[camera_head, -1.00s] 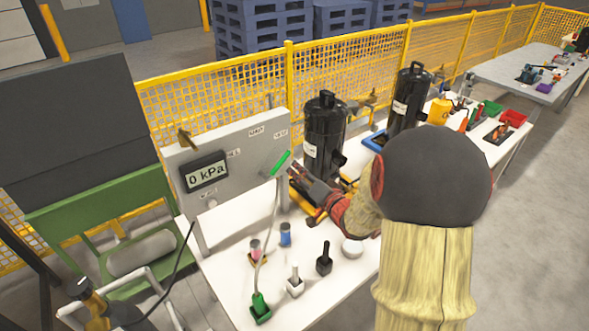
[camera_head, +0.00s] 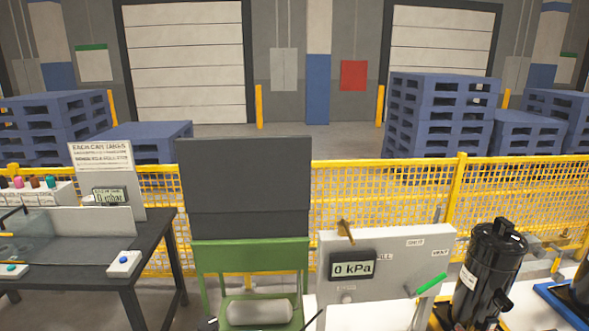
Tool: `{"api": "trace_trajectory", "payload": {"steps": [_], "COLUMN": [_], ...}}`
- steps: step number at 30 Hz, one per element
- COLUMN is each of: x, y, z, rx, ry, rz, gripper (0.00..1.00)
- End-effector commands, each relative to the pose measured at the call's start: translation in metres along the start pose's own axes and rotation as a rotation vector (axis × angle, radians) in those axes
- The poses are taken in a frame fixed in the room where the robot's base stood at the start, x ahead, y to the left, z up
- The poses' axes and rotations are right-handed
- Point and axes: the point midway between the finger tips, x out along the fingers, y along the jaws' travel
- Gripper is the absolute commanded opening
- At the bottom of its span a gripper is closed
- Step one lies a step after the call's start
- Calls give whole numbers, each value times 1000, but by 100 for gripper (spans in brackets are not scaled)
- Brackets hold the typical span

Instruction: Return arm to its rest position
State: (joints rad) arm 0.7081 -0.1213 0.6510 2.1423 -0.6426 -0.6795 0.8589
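My arm and gripper are not in the current head view, so the gripper's state does not show. The grey gauge panel (camera_head: 400,262) stands at the lower right, with a display reading 0 kPa (camera_head: 352,269). A green lever (camera_head: 431,285) sits at the panel's right side, tilted up to the right. A black compressor cylinder (camera_head: 487,275) stands upright to the right of the panel. A second black cylinder (camera_head: 579,296) is cut off at the right edge.
A green stand with a dark board (camera_head: 245,180) is left of the panel. A dark table (camera_head: 80,258) with a small display stands at the left. A yellow mesh fence (camera_head: 385,190) runs behind. Blue pallets (camera_head: 440,115) and shutter doors (camera_head: 187,62) lie beyond it.

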Motion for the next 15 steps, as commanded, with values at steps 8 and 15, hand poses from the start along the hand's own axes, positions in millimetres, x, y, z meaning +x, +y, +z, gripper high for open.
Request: {"api": "trace_trajectory", "payload": {"steps": [8, 15], "x": [-61, -152], "y": [60, 17], "z": [38, 68], "rx": [-228, -391], "ry": [-290, -575], "rz": [360, 434], "gripper": [30, 30]}}
